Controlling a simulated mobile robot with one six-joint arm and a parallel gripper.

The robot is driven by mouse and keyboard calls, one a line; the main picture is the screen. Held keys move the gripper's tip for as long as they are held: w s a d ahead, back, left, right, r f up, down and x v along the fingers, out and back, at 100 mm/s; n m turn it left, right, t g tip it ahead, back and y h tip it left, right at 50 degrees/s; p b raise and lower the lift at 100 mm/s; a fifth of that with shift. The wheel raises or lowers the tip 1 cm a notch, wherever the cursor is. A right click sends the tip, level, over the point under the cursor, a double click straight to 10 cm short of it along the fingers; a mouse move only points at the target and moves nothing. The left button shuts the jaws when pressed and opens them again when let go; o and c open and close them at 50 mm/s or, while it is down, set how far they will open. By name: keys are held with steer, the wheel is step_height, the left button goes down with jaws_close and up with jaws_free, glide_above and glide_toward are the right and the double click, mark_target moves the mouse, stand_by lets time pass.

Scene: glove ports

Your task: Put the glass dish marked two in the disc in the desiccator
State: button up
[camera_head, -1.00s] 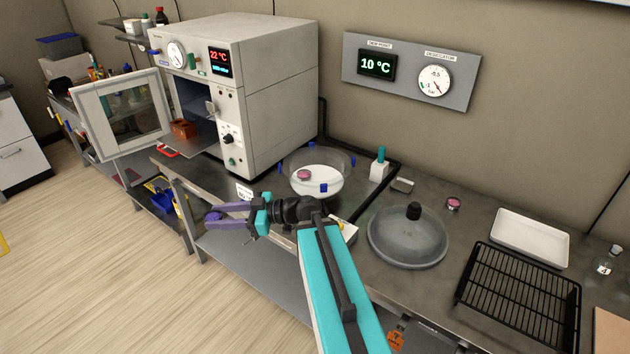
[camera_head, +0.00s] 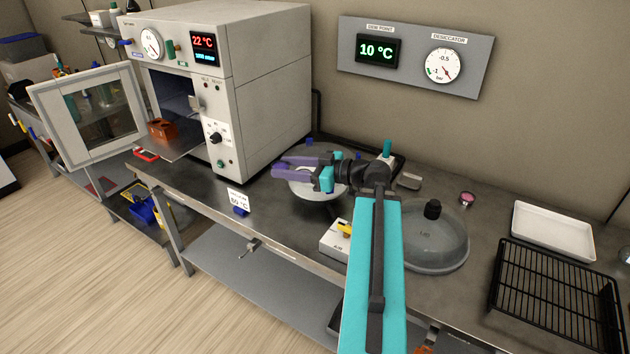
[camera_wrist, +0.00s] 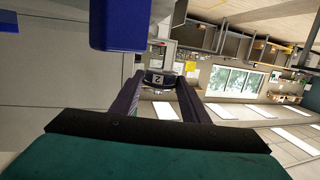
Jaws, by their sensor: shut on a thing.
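In the wrist view a small round glass dish marked 2 (camera_wrist: 157,79) sits between the two purple fingers of my gripper (camera_wrist: 158,88), which is shut on it. In the head view my gripper (camera_head: 275,168) reaches left across the desiccator bowl, and I cannot make out the dish there. The open desiccator bowl with its white disc (camera_head: 318,187) stands on the bench, partly hidden by my gripper and arm. I cannot tell how high the dish is above the disc. The desiccator lid (camera_head: 432,245) with a black knob lies on the bench to the right.
The oven (camera_head: 255,90) stands left of the bowl with its door (camera_head: 95,110) open. A small pink dish (camera_head: 467,198), a white tray (camera_head: 553,230) and a black rack (camera_head: 555,290) lie to the right. A yellow-handled white box (camera_head: 335,240) sits in front of the bowl.

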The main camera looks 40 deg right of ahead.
steer(key=shift+d+r, duration=0.1)
steer(key=shift+d, duration=0.2)
steer(key=s+d+p, duration=0.1)
steer(key=d+p, duration=0.1)
steer(key=d, duration=0.6)
steer(key=s+d+f+p, duration=0.1)
steer(key=s+d+p, duration=0.1)
steer(key=d, duration=0.5)
steer(key=shift+s+d+f, duration=0.2)
steer(key=shift+d+f, duration=0.1)
steer(key=shift+d, duration=0.05)
steer(key=shift+f+p, duration=0.85)
steer(key=shift+f, duration=0.9)
